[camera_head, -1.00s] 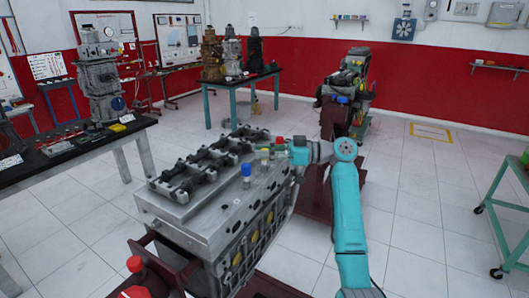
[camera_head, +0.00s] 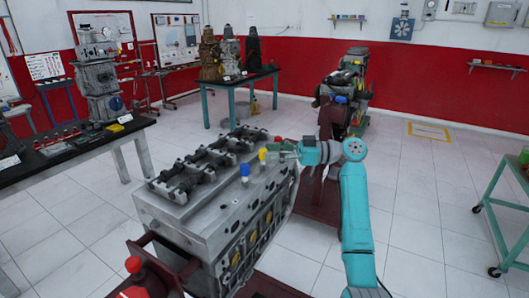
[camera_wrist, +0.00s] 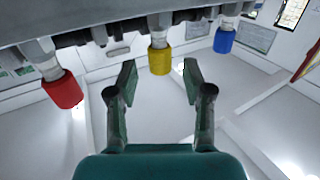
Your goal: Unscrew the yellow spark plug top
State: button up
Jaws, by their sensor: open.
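The yellow spark plug top (camera_head: 262,155) stands on the engine block (camera_head: 190,213), between a blue top (camera_head: 245,170) and a red top (camera_head: 278,140). In the wrist view the yellow top (camera_wrist: 160,60) is near the middle, the red top (camera_wrist: 63,91) at left and the blue top (camera_wrist: 224,40) at right. My gripper (camera_wrist: 159,75) is open and empty. Its two fingertips lie left and right of the yellow top in that picture, with gaps on both sides. In the head view my gripper (camera_head: 276,150) points left at the row of tops, close to the yellow one.
The engine block sits on a dark red stand. A red bottle (camera_head: 140,275) stands at the front left. A black workbench (camera_head: 80,145) is at left, and a green cart (camera_head: 500,200) at right. Open tiled floor lies right of my arm.

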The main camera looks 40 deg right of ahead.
jog(key=v, duration=0.9)
dwell(0.3)
